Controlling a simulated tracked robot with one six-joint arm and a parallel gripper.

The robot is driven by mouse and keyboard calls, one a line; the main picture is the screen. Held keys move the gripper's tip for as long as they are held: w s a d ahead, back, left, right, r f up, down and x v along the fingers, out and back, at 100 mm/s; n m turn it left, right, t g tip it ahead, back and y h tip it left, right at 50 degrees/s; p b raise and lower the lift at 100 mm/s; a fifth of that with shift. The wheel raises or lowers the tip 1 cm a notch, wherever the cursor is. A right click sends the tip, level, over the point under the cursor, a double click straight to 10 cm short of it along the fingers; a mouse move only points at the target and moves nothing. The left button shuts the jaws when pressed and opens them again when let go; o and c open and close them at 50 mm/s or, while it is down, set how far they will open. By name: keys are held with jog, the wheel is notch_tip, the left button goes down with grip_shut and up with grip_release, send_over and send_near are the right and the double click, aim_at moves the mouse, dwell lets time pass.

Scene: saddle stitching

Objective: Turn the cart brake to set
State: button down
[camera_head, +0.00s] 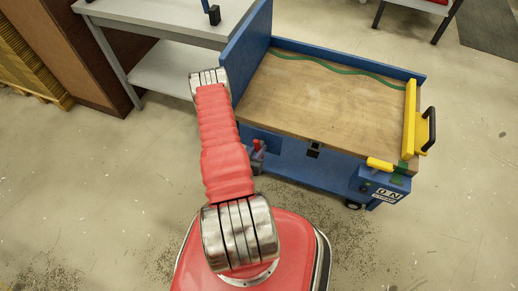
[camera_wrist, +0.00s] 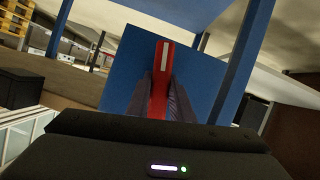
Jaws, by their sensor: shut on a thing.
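The blue cart (camera_head: 290,170) with a wooden top stands right of my arm. A red lever (camera_wrist: 161,75) with a white stripe stands upright in front of a blue panel (camera_wrist: 125,65) in the wrist view; I take it to be the cart brake. My gripper (camera_wrist: 160,98) has its two dark fingers on either side of the lever, shut on it. In the head view a small red part (camera_head: 257,144) shows at the cart's near left side, beside my gripper (camera_head: 258,156). The lever's lower end is hidden behind my gripper, and no set mark is readable.
A grey table (camera_head: 165,18) with a lower shelf stands behind my arm at upper left. A blue box with a white label (camera_head: 386,193) and a yellow bar with a black handle (camera_head: 410,115) are at the cart's right end. The floor at right is clear.

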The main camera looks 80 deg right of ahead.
jog(key=shift+a+f+m+t, duration=0.15)
jog(key=shift+m+t, duration=0.35)
jog(key=shift+m, duration=0.3)
jog(key=c, duration=1.6)
grip_release()
jog(key=shift+o, duration=0.2)
jog(key=v, duration=0.7)
jog(key=shift+a, duration=0.1)
